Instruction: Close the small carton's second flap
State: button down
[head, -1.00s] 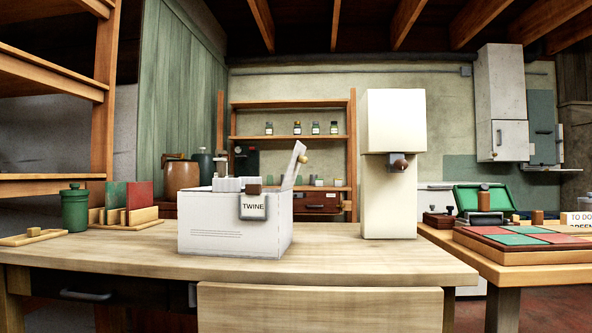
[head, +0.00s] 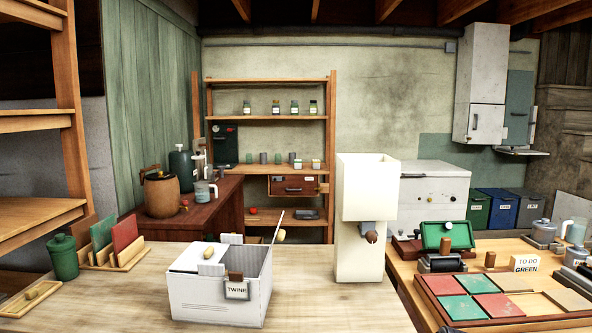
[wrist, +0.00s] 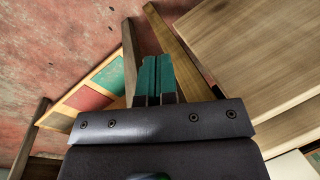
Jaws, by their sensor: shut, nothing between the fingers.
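The small white carton (head: 205,303) stands on the wooden bench in the head view. A brown-topped tab with a "TWINE" label (head: 237,290) is on its front. White upright pieces show in the middle. My gripper (wrist: 156,62), with teal fingers, is shut and empty in the wrist view; the carton is not in that view.
A cream dispenser (head: 366,220) stands right of the carton. A rack with green and red boards (head: 112,252) and a green jar (head: 62,257) are left. A tile tray (head: 435,289) lies on the right table. Bare bench (head: 300,300) separates carton and dispenser.

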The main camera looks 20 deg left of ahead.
jog(key=w+a+r+m+g+y+p, duration=0.1)
jog(key=w+a+r+m+y+p, duration=0.25)
jog(key=w+r+p, duration=0.7)
jog(key=w+a+r+m+y+p, duration=0.3)
jog(key=r+p, duration=0.5)
jog(key=r, duration=0.8)
jog(key=w+a+r+m+g+y+p, duration=0.1)
jog(key=w+a+r+m+p, duration=0.3)
jog(key=w+r+p, duration=0.7)
jog(key=s+a+f+m+y+b, duration=0.1)
jog(key=s+a+f+m+b, duration=0.1)
jog(key=a+b, duration=0.4)
jog(key=s+a+f+m+y+b, duration=0.1)
jog(key=s+a+f+b, duration=0.3)
jog(key=a, duration=1.3)
jog(key=shift+s+a+f+m+b, duration=0.2)
jog(key=shift+s+m+b, duration=0.4)
jog(key=shift+b, duration=0.5)
jog(key=shift+s+r, duration=0.1)
jog(key=shift+a+r+h+p, duration=0.2)
jog(key=shift+a+h+p, duration=0.05)
jog(key=shift+p, duration=0.5)
